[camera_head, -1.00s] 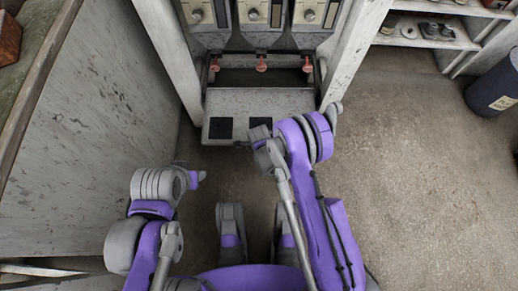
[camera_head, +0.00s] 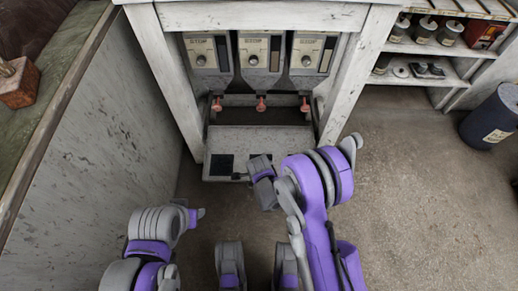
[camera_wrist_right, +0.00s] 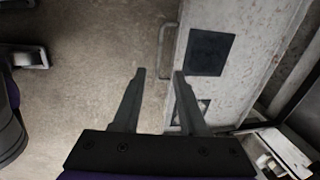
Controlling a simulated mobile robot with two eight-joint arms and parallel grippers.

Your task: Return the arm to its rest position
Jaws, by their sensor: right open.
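My right arm reaches forward in the head view, and its wrist end (camera_head: 262,168) is over the front edge of the pale dispenser base. In the right wrist view my right gripper (camera_wrist_right: 158,75) is open, with its two dark fingers apart and nothing between them. The right finger's tip overlaps the edge of the pale base panel (camera_wrist_right: 190,85) in the picture; whether it touches cannot be told. My left arm is folded at the lower left of the head view. Its end (camera_head: 197,214) points right, and its fingers cannot be made out.
A white-framed stand holds three dispensers (camera_head: 257,55) with red spouts (camera_head: 261,104). A worn counter side (camera_head: 90,150) bounds the left. Shelves (camera_head: 420,50) with jars and a dark bin (camera_head: 490,115) stand right. The floor (camera_head: 430,210) at right is clear.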

